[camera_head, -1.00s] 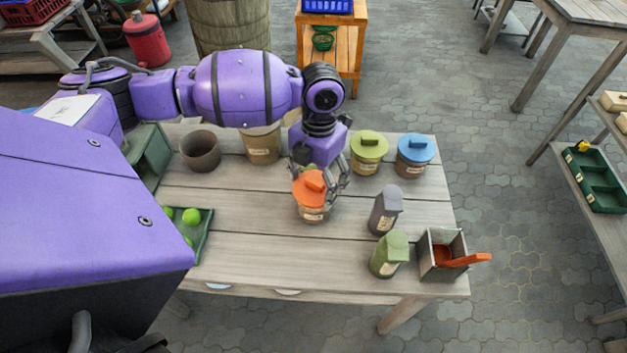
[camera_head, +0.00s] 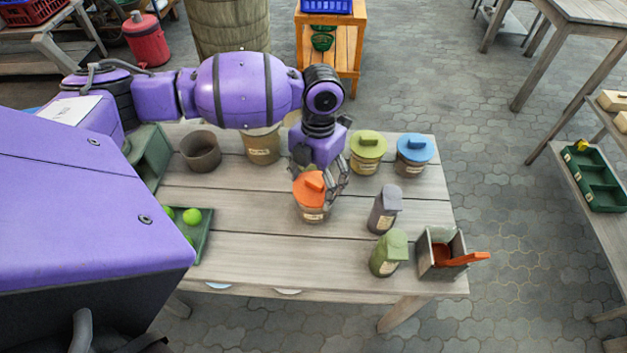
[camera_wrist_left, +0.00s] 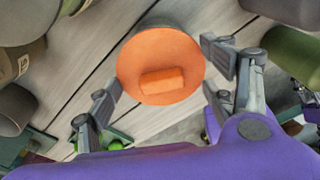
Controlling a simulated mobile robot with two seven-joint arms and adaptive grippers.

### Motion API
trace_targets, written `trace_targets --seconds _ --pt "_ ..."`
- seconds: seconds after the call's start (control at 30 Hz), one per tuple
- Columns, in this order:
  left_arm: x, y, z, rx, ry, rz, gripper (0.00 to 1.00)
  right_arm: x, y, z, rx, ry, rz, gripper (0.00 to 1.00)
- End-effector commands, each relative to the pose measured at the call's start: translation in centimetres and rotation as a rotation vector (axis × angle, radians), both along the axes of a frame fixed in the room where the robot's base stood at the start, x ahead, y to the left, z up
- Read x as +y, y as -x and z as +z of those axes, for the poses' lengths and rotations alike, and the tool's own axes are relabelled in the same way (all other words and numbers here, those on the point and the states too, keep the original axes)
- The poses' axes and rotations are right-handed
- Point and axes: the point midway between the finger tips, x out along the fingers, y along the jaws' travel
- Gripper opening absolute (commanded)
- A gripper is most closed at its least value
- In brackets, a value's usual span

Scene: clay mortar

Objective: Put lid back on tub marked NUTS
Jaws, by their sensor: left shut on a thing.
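The label's writing is too small to read. My left gripper (camera_head: 322,190) comes down from above and is shut on the orange lid, with its fingers at opposite sides of the rim. My right gripper is not in view.
Tubs with a yellow-green lid (camera_head: 368,144) and a blue lid (camera_head: 415,148) stand behind to the right. Grey (camera_head: 385,209) and green (camera_head: 389,253) canisters and a box with an orange scoop (camera_head: 441,254) stand front right. Two pots (camera_head: 201,151) (camera_head: 262,146) stand behind. Table front centre is clear.

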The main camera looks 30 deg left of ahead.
Motion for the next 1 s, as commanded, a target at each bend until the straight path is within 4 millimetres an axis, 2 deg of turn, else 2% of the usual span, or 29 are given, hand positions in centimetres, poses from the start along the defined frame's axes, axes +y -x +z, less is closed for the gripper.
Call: trace_targets --seconds 1.0 --pt "-0.05 0.0 -0.08 0.0 0.0 0.0 0.58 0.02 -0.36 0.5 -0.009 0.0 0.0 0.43"
